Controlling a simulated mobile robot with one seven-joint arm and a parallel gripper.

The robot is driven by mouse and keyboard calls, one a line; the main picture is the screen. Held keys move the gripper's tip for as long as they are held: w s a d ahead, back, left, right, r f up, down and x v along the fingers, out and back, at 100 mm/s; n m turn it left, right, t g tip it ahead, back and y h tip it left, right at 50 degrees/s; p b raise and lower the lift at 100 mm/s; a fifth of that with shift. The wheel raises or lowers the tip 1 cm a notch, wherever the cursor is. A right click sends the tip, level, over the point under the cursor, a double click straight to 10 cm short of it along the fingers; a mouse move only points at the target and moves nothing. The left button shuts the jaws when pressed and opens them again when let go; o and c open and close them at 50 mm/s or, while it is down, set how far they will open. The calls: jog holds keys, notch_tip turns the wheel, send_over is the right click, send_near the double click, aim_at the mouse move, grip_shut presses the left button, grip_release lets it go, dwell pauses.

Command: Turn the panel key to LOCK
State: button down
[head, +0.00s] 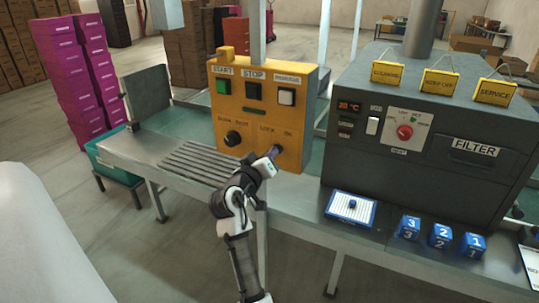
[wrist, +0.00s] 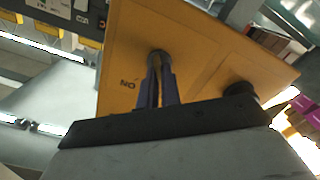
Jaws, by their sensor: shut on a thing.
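The yellow control panel (head: 262,108) stands upright over the line, with a LOCK label and an ON label on its lower right. My gripper (head: 274,152) is at that lower right part, just below the labels. In the wrist view my gripper (wrist: 160,88) has its two dark blue fingers closed around the panel key (wrist: 157,56), a small dark round part on the yellow face. The ON label sits upside down beside it there. The fingers cover most of the key, so I cannot tell which way it points. LOCK is hidden in the wrist view.
A black speed knob (head: 233,138) is on the panel's lower left, with several push buttons above. The grey filter machine (head: 420,125) stands close to the right. A white-and-blue tray (head: 351,208) and several blue numbered blocks (head: 440,236) lie on the bench. Slatted rollers (head: 205,163) are to the left.

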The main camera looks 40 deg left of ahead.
jog(key=c, duration=1.6)
grip_release()
jog(key=b+v, duration=0.4)
jog(key=v, duration=1)
jog(key=shift+a, duration=0.1)
